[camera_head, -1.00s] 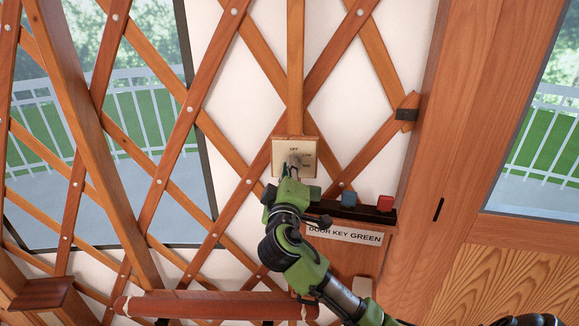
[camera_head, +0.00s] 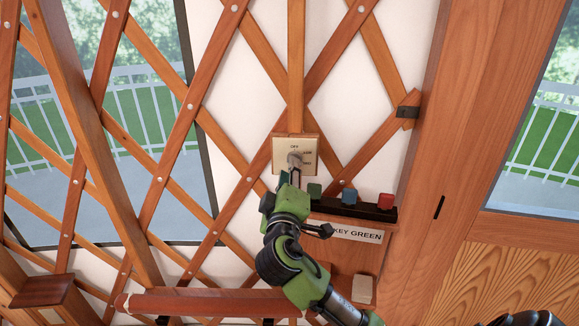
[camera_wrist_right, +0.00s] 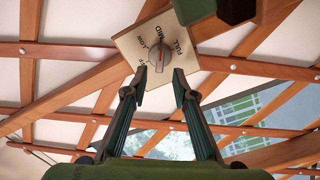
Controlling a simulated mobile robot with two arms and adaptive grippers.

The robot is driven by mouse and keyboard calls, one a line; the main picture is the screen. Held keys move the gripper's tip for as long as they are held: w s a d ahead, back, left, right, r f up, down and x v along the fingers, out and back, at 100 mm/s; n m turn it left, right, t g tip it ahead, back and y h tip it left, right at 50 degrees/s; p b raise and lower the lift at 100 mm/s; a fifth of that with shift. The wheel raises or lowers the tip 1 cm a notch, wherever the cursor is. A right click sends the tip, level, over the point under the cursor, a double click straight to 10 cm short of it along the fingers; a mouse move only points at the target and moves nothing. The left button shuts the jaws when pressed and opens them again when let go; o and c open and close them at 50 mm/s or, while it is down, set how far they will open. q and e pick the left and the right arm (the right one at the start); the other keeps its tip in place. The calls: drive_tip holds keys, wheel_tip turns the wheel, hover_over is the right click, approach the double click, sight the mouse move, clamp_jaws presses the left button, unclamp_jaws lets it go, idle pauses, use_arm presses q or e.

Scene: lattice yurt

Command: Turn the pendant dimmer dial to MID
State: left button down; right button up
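The dimmer dial (camera_head: 295,159) is a grey knob on a cream plate (camera_head: 280,150) fixed to the lattice wall. In the right wrist view the dial (camera_wrist_right: 160,56) shows with the words LOW, MID and FULL around it, and a small red mark on the knob's near side. I cannot tell for sure which word the knob is set to. My right gripper (camera_wrist_right: 159,80) is open, its two fingertips apart on either side of the knob's near edge, with nothing between them. In the head view the right gripper (camera_head: 291,179) is just below the dial. My left gripper is out of view.
A dark shelf (camera_head: 340,207) right below the plate holds a green block (camera_head: 314,190), a blue block (camera_head: 349,196) and a red block (camera_head: 385,201). A label (camera_head: 357,235) reading "KEY GREEN" is under it. A wooden rail (camera_head: 210,302) runs below.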

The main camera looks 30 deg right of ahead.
drive_tip(key=v, duration=0.9)
drive_tip(key=shift+w, duration=0.1)
drive_tip(key=w+a+f+n+g+y+b, duration=0.1)
drive_tip(key=w+a+f+n+y, duration=0.1)
drive_tip(key=f, duration=0.9)
drive_tip(key=w+a+f+n+g+y+b, duration=0.1)
drive_tip(key=w+f+y, duration=0.1)
drive_tip(key=f, duration=0.9)
drive_tip(key=s+a+f+g+y+b, duration=0.1)
drive_tip(key=s+f+g+y, duration=0.15)
drive_tip(key=f, duration=0.95)
drive_tip(key=s+a+f+g+y, duration=0.1)
drive_tip(key=s+f+g, duration=0.15)
drive_tip(key=f, duration=0.95)
drive_tip(key=s+a+f+m+g+y+b, duration=0.1)
drive_tip(key=s+f+m+g+y+b, duration=0.3)
drive_tip(key=s+f, duration=2.35)
drive_tip(key=s+f+m+g+p, duration=0.1)
drive_tip(key=s+f, duration=0.3)
drive_tip(key=s, duration=1)
drive_tip(key=shift+s+g+h, duration=0.25)
drive_tip(key=shift+g+h, duration=0.2)
drive_tip(key=shift+g, duration=0.35)
drive_tip(key=shift+f, duration=0.1)
